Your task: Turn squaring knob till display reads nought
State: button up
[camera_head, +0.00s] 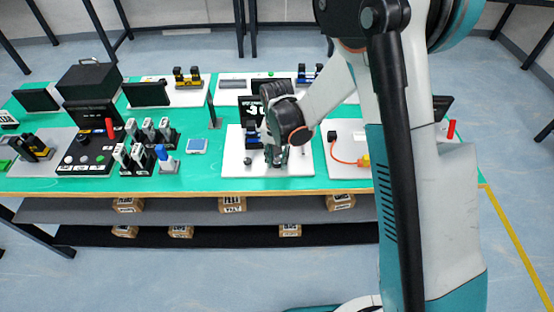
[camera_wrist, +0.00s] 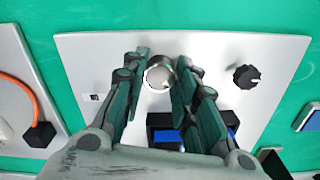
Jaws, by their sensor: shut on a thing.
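My gripper (camera_wrist: 161,84) is shut on a round silver knob (camera_wrist: 160,74) on a white panel (camera_wrist: 85,55), with one finger on each side. In the head view my gripper (camera_head: 275,158) is low over the same white panel (camera_head: 240,170), and the knob is hidden there. A black display (camera_head: 256,108) with large white digits stands behind the panel. My arm covers part of it, and the full reading cannot be made out. A second, black knob (camera_wrist: 246,77) sits on the panel, clear of my fingers. I see no label naming either knob.
A small black-and-blue conveyor (camera_head: 252,138) stands on the panel close to my gripper. A neighbouring panel (camera_head: 345,170) carries an orange cable (camera_head: 343,156).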

jog(key=n+b, duration=0.1)
jog(key=n, duration=0.3)
jog(key=shift+n, duration=0.3)
jog(key=n+b, duration=0.1)
jog(key=n, duration=0.4)
jog(key=n+b, duration=0.1)
jog(key=n, duration=0.4)
jog(key=shift+n, duration=0.4)
jog(key=n, duration=0.4)
jog(key=shift+n, duration=0.3)
jog(key=o, duration=1.1)
jog(key=shift+r, duration=0.1)
